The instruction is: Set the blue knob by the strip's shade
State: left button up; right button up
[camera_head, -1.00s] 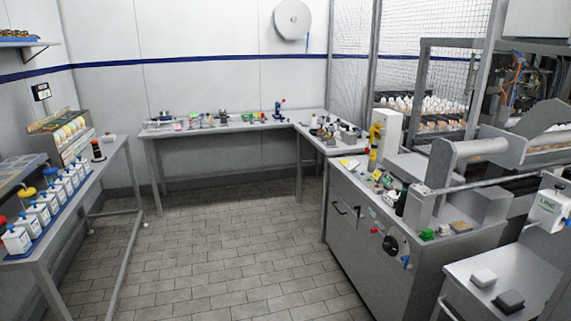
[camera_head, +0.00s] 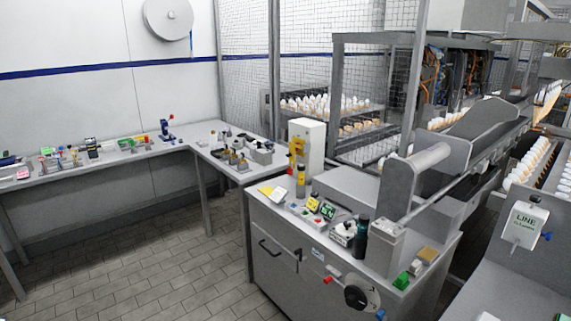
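A small blue piece (camera_head: 380,314) shows at the lower right of a round black dial (camera_head: 356,297) on the front of the grey machine cabinet. Another small blue knob-like piece (camera_head: 547,236) sticks out at the right of the white box marked LINE (camera_head: 524,225). I cannot tell which of these is the task's blue knob. A small red knob (camera_head: 327,280) sits left of the dial. I cannot make out a colour strip for certain. Neither of my grippers is in view.
The grey cabinet (camera_head: 275,254) carries small displays, a dark bottle (camera_head: 361,238) and green and yellow blocks. A grey bench (camera_head: 110,166) with small tools runs along the back wall. Racks of eggs (camera_head: 325,104) stand behind wire mesh. The tiled floor (camera_head: 150,275) at the left is clear.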

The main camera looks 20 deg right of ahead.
aim_at(548, 236)
jog(key=i+z, duration=0.2)
jog(key=z, duration=0.3)
jog(key=i+z, duration=0.2)
jog(key=z, duration=0.25)
jog(key=i+j+z, duration=0.1)
jog(key=z, duration=0.4)
jog(key=i+j+z, duration=0.2)
jog(key=z, duration=0.25)
jog(key=i, duration=0.05)
